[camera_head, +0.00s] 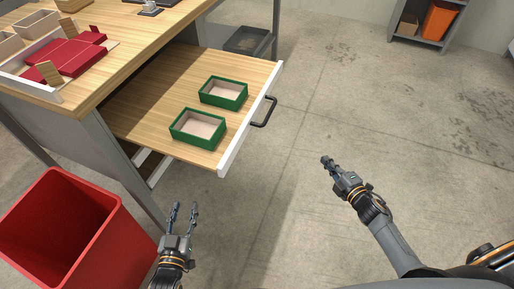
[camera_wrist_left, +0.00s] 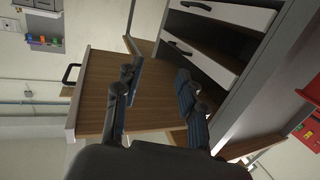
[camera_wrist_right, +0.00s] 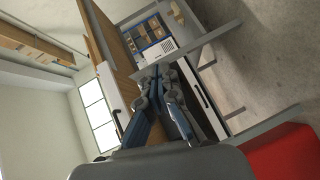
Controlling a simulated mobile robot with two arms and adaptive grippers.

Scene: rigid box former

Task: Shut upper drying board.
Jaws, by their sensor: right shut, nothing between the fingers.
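The upper drying board (camera_head: 150,98) is pulled out from under the table, with a white front edge and a dark handle (camera_head: 264,111). Two green-rimmed boxes (camera_head: 223,92) (camera_head: 198,128) stand on it. My left gripper (camera_head: 183,208) is open and empty, in front of the board's near side and below it; in the left wrist view the board's underside (camera_wrist_left: 100,90) and its handle (camera_wrist_left: 70,73) show beyond the fingers. My right gripper (camera_head: 325,160) is shut and empty, to the right of the handle and apart from it. The right wrist view also shows the handle (camera_wrist_right: 117,121).
A red bin (camera_head: 62,225) stands at the lower left. The table top (camera_head: 110,55) holds a tray with red card. Lower drawers with handles (camera_wrist_left: 196,6) sit beneath the board. A grey shelf (camera_head: 428,38) stands at the back right. The floor right of the board is clear.

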